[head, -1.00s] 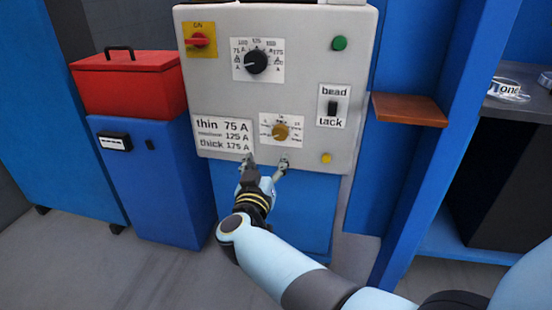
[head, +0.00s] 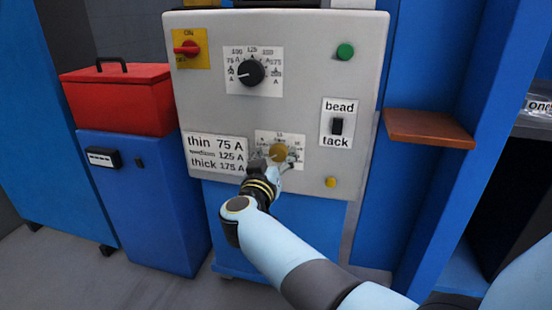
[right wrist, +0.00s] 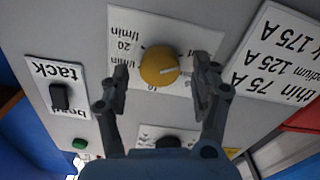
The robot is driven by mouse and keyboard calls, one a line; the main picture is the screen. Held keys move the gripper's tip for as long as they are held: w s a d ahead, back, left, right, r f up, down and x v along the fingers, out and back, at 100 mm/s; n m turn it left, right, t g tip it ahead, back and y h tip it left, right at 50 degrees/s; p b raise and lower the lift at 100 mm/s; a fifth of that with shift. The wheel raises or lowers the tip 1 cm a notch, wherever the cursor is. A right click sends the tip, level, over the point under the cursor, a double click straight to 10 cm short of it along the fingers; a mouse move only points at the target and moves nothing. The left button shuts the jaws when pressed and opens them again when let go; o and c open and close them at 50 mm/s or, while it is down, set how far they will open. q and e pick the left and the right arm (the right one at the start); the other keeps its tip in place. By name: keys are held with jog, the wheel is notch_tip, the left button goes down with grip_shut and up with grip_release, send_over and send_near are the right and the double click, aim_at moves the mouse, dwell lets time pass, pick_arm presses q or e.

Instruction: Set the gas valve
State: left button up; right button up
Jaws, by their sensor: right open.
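The gas valve is a round yellow knob (head: 279,151) on a white l/min dial plate (head: 262,136), low on the grey panel. In the right wrist view the knob (right wrist: 160,67) appears upside down, with a pale pointer line toward the picture's right. My right gripper (head: 270,159) is at the dial and partly covers its lower part. In the right wrist view its two fingers stand open on either side of the knob, with gaps showing. My left gripper is not in view.
The grey panel (head: 300,75) also carries a black amperage knob (head: 250,72), a red switch (head: 187,48), a green button (head: 345,51), a bead/tack switch (head: 337,126) and a thickness label (head: 215,152). A brown shelf (head: 428,128) juts out at right; a red box (head: 118,98) stands left.

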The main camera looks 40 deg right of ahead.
jog(key=c, duration=1.2)
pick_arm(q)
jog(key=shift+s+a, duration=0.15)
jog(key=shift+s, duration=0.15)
